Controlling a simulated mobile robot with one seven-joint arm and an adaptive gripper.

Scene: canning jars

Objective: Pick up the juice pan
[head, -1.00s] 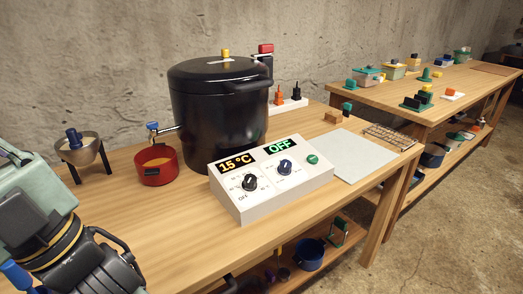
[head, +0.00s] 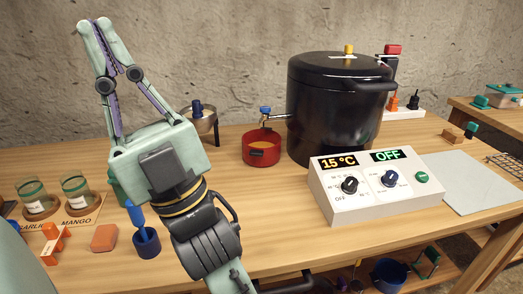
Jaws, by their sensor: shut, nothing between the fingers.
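The juice pan is probably the small red pan (head: 262,152) in the head view. It stands upright on the table under the blue-handled spout (head: 266,112) of the black pot, with orange liquid inside. My gripper (head: 93,23) is at the upper left, pointing up, shut and empty. In the picture it is well above and left of the red pan, clear of it. The pan's handle is hard to make out.
The big black pot (head: 335,110) stands right of the pan, behind a white control box (head: 365,185). A metal funnel stand (head: 203,125) is left of the pan. Jars (head: 76,194) and a blue cup (head: 147,243) are at front left. Table before the pan is clear.

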